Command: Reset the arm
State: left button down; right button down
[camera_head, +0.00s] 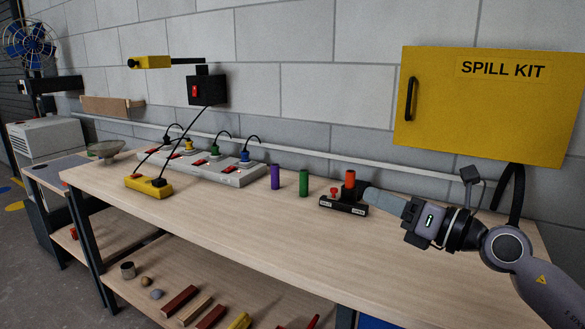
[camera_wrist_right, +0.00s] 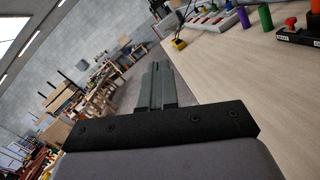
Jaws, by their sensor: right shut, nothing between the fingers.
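My right arm comes in from the right in the head view. Its gripper (camera_head: 369,196) is over the back right of the workbench (camera_head: 250,222), beside a black block with an orange cylinder (camera_head: 350,183). The fingers are shut with nothing between them. In the right wrist view the closed fingers (camera_wrist_right: 156,85) point out past the bench edge, and the cylinder and block stand apart from them at the upper right. My left gripper does not show in either view.
A purple cylinder (camera_head: 275,177) and a green cylinder (camera_head: 304,183) stand left of the block. Power strips (camera_head: 225,173) with plugs and a yellow box (camera_head: 148,186) lie farther left. A yellow spill kit cabinet (camera_head: 484,110) hangs on the wall. The bench front is clear.

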jog(key=s+d+f+m+t+h, duration=0.1)
jog(key=s+f+m+t+h, duration=0.3)
jog(key=f+m, duration=0.8)
jog(key=s+d+f+m+t+h, duration=0.1)
jog(key=s+f+m+h, duration=0.3)
jog(key=f+m, duration=0.8)
jog(key=s+d+f+m+g+h, duration=0.1)
jog(key=s+f+m+g+h, duration=0.1)
jog(key=s+f+m, duration=0.5)
jog(key=s+d+f+m+g+h, duration=0.2)
jog(key=s+f+m+g, duration=0.3)
jog(key=s+f, duration=0.6)
jog(key=shift+s+d+f+m, duration=0.15)
jog(key=shift+s+d+m, duration=0.05)
jog(key=shift+s+m, duration=0.95)
